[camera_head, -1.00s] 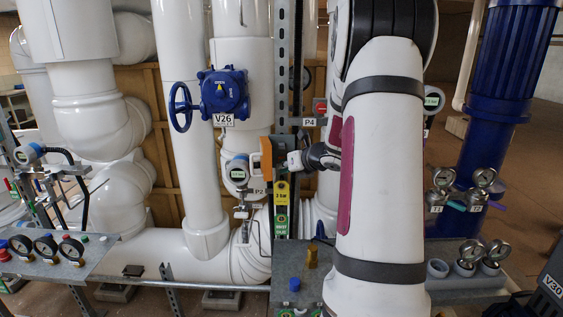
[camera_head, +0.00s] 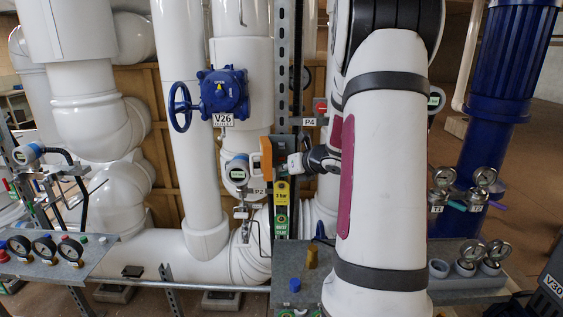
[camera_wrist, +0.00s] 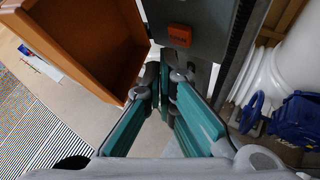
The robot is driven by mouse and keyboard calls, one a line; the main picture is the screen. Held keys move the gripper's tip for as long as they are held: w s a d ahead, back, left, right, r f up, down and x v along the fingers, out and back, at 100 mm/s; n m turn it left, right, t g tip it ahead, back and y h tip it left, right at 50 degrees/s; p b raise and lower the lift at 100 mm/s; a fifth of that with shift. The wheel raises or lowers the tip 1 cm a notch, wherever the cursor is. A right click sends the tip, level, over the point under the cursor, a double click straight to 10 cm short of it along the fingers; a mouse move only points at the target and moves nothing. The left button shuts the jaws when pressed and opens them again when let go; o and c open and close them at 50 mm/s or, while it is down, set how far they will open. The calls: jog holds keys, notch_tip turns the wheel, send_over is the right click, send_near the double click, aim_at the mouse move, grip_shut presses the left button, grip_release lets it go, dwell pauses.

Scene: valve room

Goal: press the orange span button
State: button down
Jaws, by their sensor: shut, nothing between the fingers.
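The orange span button (camera_wrist: 179,34) is a small block on a dark grey panel (camera_wrist: 207,30) at the top middle of the wrist view. My gripper (camera_wrist: 166,82) has its teal fingers together and holds nothing. Its tips appear just below the button in that view; I cannot tell whether they touch the panel. In the head view my gripper (camera_head: 284,163) points left beside an orange housing (camera_head: 266,154). The span button cannot be made out there.
A blue valve V26 (camera_head: 222,91) on white pipes is left of a perforated metal post (camera_head: 282,60). A yellow-green tag (camera_head: 281,205) hangs below the housing.

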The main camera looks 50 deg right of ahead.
jog(key=s+a, duration=0.3)
jog(key=shift+s+a+b, duration=0.1)
jog(key=shift+a+b, duration=0.2)
jog(key=shift+a, duration=0.1)
jog(key=shift+s, duration=0.1)
dwell(0.9)
